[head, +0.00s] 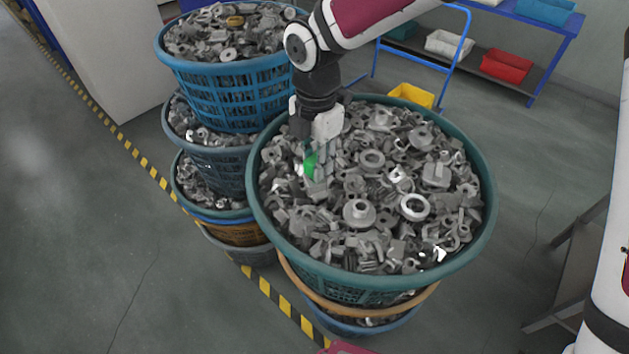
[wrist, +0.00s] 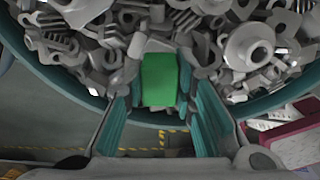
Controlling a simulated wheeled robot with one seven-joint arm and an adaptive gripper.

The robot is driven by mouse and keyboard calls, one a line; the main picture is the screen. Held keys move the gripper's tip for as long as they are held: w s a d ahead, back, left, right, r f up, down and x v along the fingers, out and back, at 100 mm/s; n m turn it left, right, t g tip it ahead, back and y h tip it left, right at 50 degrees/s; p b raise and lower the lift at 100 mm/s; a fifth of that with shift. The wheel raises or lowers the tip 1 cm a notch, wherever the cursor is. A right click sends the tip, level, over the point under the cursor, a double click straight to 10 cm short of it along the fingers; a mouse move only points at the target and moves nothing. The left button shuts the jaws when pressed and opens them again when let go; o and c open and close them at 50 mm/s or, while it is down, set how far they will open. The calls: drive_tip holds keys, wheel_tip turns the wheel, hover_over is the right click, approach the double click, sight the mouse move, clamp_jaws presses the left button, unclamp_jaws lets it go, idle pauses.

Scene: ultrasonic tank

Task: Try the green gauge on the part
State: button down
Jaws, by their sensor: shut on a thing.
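My gripper (head: 318,168) hangs over the left part of the big teal basket (head: 483,224), which is heaped with grey metal parts (head: 372,159). The green gauge (head: 310,163) shows at the fingertips in the head view, partly hidden by the fingers. In the wrist view the green gauge (wrist: 160,80) is a plain green block between the two teal-padded fingers (wrist: 160,108), close above or against the grey parts. My gripper is shut on it. I cannot tell which grey part is the one for the gauge, nor whether the gauge touches any part.
Stacked blue baskets (head: 225,90) of grey parts stand close on the left. A blue shelf rack (head: 545,60) with a red bin (head: 507,66) stands at the back right, and a yellow bin (head: 412,95) lies behind the teal basket. The floor at left is clear.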

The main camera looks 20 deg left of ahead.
drive_tip(key=shift+r+p, duration=0.35)
drive_tip(key=shift+r, duration=1.1)
drive_tip(key=shift+r, duration=0.1)
drive_tip(key=shift+r+p, duration=0.4)
drive_tip(key=shift+r, duration=1.5)
